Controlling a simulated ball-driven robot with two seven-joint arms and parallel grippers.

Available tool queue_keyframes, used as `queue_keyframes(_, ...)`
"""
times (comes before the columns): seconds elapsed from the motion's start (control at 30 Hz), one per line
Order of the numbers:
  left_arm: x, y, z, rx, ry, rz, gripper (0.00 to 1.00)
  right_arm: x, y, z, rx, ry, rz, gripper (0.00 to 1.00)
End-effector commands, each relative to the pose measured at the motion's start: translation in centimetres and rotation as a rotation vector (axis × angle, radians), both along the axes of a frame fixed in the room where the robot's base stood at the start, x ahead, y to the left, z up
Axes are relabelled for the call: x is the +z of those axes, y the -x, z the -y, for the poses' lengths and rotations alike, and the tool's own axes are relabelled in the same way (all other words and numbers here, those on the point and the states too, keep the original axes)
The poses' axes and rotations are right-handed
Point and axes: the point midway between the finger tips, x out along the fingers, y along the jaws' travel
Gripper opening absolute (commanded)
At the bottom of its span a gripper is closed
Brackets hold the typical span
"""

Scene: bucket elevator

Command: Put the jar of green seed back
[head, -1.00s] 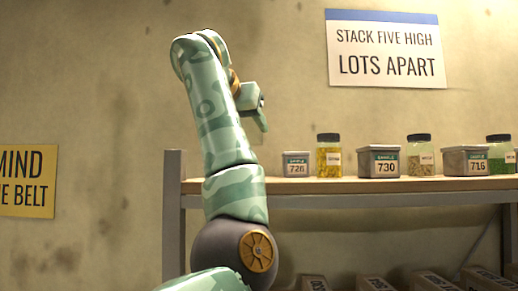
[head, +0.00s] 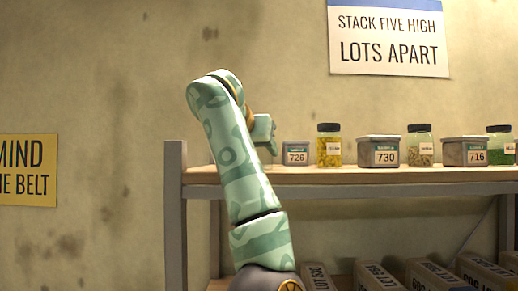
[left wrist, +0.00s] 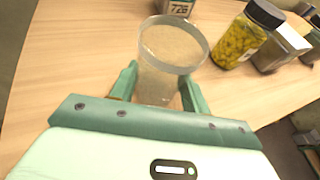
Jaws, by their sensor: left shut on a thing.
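My left gripper (head: 265,136) is at the left end of the shelf, beside the tin marked 726 (head: 296,153). In the left wrist view its two fingers (left wrist: 160,95) are shut on a clear round container with a grey rim (left wrist: 173,68), standing over the wooden board. No green seed shows in it; its contents cannot be told. In the head view this container is hidden behind my arm. My right gripper is not in view.
The shelf board (head: 400,176) also holds a jar of yellow seed (head: 329,148), the tin marked 730 (head: 380,151), a jar of pale seed (head: 420,148) and the tin marked 716 (head: 465,151). Boxes (head: 375,274) stand lower down. A shelf post (head: 175,210) is at left.

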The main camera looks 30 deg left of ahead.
Motion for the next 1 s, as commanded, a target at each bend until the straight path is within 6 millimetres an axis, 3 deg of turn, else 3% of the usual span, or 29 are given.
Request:
queue_keyframes(0.03,-0.2,0.0,0.0,0.0,0.0,0.0,0.49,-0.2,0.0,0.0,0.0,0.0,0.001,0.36)
queue_keyframes(0.1,-0.1,0.0,0.0,0.0,0.0,0.0,0.68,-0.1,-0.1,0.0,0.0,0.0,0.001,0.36)
queue_keyframes(0.5,0.3,0.3,0.1,0.0,0.0,0.002,0.68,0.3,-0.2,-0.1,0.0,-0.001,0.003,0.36)
queue_keyframes(0.73,1.6,5.0,1.1,-0.002,-0.001,0.009,0.68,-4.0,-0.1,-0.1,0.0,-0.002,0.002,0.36)
queue_keyframes(1.0,4.8,11.5,2.3,-0.004,0.0,0.006,0.68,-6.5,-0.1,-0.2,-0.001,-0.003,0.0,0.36)
